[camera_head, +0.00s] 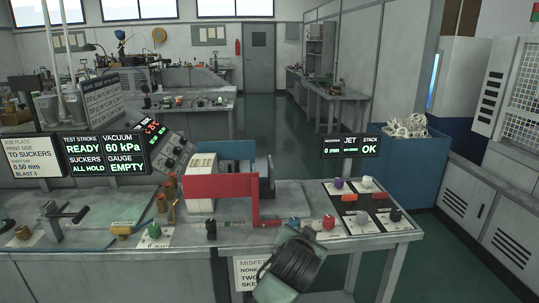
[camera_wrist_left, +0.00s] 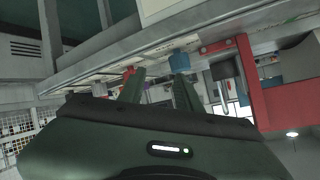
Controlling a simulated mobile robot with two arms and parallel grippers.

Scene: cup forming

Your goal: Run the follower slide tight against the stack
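A pale block that looks like the stack (camera_head: 201,184) stands on the bench at the left end of a red plate (camera_head: 222,187) and a blue plate (camera_head: 236,150). A grey block (camera_head: 263,166) sits at the plates' right end. I cannot tell which part is the follower slide. The red bracket also fills the right of the left wrist view (camera_wrist_left: 274,105). My left gripper (camera_head: 306,233) is at the bench's front edge, just in front of a blue knob (camera_head: 294,223). In the left wrist view its green fingers (camera_wrist_left: 160,82) are apart and empty, with the blue knob (camera_wrist_left: 180,60) beyond them.
A red knob (camera_head: 328,222) and several other knobs sit on the right-hand panel. A display post (camera_head: 350,146) reads "STACK OK". Another display (camera_head: 125,153) reads "GAUGE EMPTY". Brass posts (camera_head: 162,203) and a green knob (camera_head: 154,230) stand left of the stack. A blue bin (camera_head: 407,170) stands behind right.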

